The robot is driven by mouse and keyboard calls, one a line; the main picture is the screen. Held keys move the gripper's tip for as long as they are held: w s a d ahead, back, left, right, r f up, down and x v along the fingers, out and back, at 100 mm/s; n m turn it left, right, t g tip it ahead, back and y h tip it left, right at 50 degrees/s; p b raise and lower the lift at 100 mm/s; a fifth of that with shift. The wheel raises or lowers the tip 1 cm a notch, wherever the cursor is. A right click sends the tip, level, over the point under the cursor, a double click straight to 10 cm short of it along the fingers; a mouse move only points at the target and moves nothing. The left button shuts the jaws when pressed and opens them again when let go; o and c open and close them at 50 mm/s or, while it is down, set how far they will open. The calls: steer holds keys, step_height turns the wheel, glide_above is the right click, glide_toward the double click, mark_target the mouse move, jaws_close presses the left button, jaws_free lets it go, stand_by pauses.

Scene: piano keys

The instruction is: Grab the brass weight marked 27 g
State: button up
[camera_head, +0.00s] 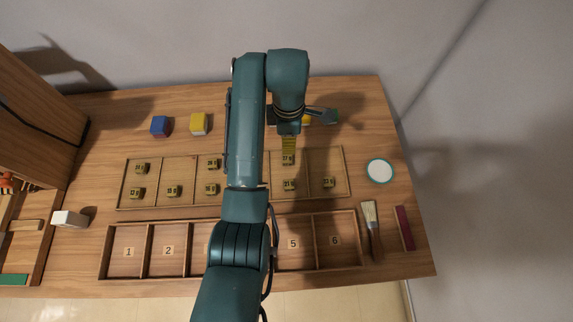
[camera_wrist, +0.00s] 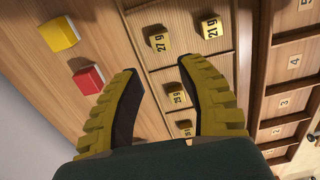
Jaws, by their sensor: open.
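The brass weight marked 27 g (camera_wrist: 157,40) stands in a compartment of the shallow wooden tray, just beyond my fingertips in the wrist view. In the head view this weight (camera_head: 288,159) sits in the upper row, right of my arm and just below my fingers. My gripper (camera_wrist: 160,68) is open and empty, its yellow ribbed fingers apart. In the head view my gripper (camera_head: 289,142) points down over the tray's back edge. A weight marked 21 g (camera_wrist: 211,27) stands beside the 27 g one. My arm hides part of the tray.
Other brass weights (camera_head: 172,190) stand in the tray (camera_head: 200,206). A numbered tray (camera_head: 148,278) lies in front. Yellow (camera_wrist: 60,33) and red (camera_wrist: 88,79) blocks lie behind the weights. A blue block (camera_head: 159,126), white dish (camera_head: 380,171) and brush (camera_head: 371,228) are on the table.

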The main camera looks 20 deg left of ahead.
mark_target(287, 158)
step_height(287, 158, down, 7)
steer(key=b, duration=0.5)
steer(key=shift+r, duration=0.1)
step_height(287, 158, down, 5)
steer(key=b, duration=0.3)
steer(key=shift+s, duration=0.1)
steer(key=shift+r, duration=0.1)
steer(key=c, duration=0.6)
